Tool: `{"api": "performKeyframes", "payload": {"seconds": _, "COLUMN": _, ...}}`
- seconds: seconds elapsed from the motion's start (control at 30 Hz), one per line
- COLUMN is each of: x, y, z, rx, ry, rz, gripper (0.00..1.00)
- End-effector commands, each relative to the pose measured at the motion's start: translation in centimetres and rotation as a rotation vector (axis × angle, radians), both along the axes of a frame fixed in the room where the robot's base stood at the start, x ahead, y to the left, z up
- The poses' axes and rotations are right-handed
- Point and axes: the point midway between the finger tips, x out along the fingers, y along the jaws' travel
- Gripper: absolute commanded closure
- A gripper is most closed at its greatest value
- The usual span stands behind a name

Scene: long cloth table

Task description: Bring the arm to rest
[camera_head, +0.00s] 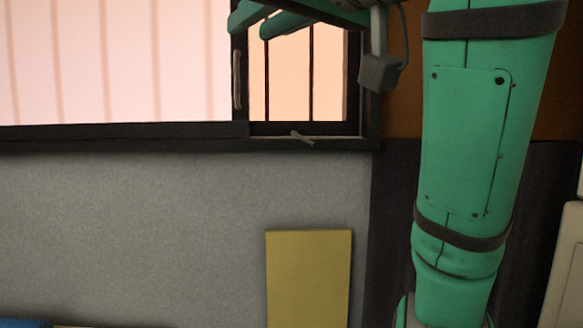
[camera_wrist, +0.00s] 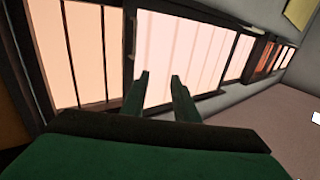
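My gripper (camera_wrist: 159,77) shows in the wrist view with its two green fingers apart and nothing between them. It is raised in front of a window. In the camera_head view, green finger-like parts of my gripper (camera_head: 251,27) show at the top edge, partly cut off by the frame. My green arm runs down the right side of that view. No table object is near the fingers.
A dark-framed window (camera_head: 180,131) with pale panes fills the upper wall. A yellow panel (camera_head: 308,280) is on the grey wall below it. A blue thing (camera_head: 25,323) is cut off at the bottom left. The space around the fingers looks clear.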

Motion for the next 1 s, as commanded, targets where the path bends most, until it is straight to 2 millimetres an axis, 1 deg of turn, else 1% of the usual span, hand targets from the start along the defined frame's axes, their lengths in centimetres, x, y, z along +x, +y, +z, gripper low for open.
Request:
{"api": "performKeyframes", "payload": {"seconds": 0.03, "x": 0.8, "y": -0.2, "z": -0.6, "rx": 0.011, "ry": 0.007, "rz": 0.001, "gripper": 0.72}}
{"api": "performKeyframes", "payload": {"seconds": 0.27, "x": 3.5, "y": -0.9, "z": -2.6, "rx": 0.06, "ry": 0.012, "rz": 0.007, "gripper": 0.72}}
{"api": "performKeyframes", "payload": {"seconds": 0.37, "x": 5.0, "y": -1.4, "z": -3.8, "rx": 0.088, "ry": 0.018, "rz": 0.006, "gripper": 0.72}}
{"api": "performKeyframes", "payload": {"seconds": 0.47, "x": 6.8, "y": -1.9, "z": -5.4, "rx": 0.119, "ry": 0.024, "rz": 0.006, "gripper": 0.72}}
{"api": "performKeyframes", "payload": {"seconds": 0.57, "x": 9.0, "y": -2.6, "z": -7.7, "rx": 0.16, "ry": 0.03, "rz": 0.003, "gripper": 0.72}}
{"api": "performKeyframes", "payload": {"seconds": 0.67, "x": 11.7, "y": -3.6, "z": -10.9, "rx": 0.211, "ry": 0.041, "rz": -0.009, "gripper": 0.72}}
{"api": "performKeyframes", "payload": {"seconds": 0.7, "x": 12.7, "y": -4.0, "z": -12.2, "rx": 0.231, "ry": 0.044, "rz": -0.015, "gripper": 0.72}}
{"api": "performKeyframes", "payload": {"seconds": 0.77, "x": 14.2, "y": -4.6, "z": -14.3, "rx": 0.262, "ry": 0.05, "rz": -0.026, "gripper": 0.72}}
{"api": "performKeyframes", "payload": {"seconds": 0.8, "x": 15.1, "y": -5.0, "z": -15.7, "rx": 0.28, "ry": 0.052, "rz": -0.033, "gripper": 0.72}}
{"api": "performKeyframes", "payload": {"seconds": 0.87, "x": 16.4, "y": -5.5, "z": -17.9, "rx": 0.308, "ry": 0.056, "rz": -0.046, "gripper": 0.72}}
{"api": "performKeyframes", "payload": {"seconds": 0.9, "x": 17.3, "y": -5.8, "z": -19.5, "rx": 0.326, "ry": 0.061, "rz": -0.054, "gripper": 0.72}}
{"api": "performKeyframes", "payload": {"seconds": 0.97, "x": 18.4, "y": -6.1, "z": -21.8, "rx": 0.351, "ry": 0.066, "rz": -0.066, "gripper": 0.72}}
{"api": "performKeyframes", "payload": {"seconds": 1.0, "x": 19.1, "y": -6.3, "z": -23.4, "rx": 0.367, "ry": 0.07, "rz": -0.074, "gripper": 0.72}}
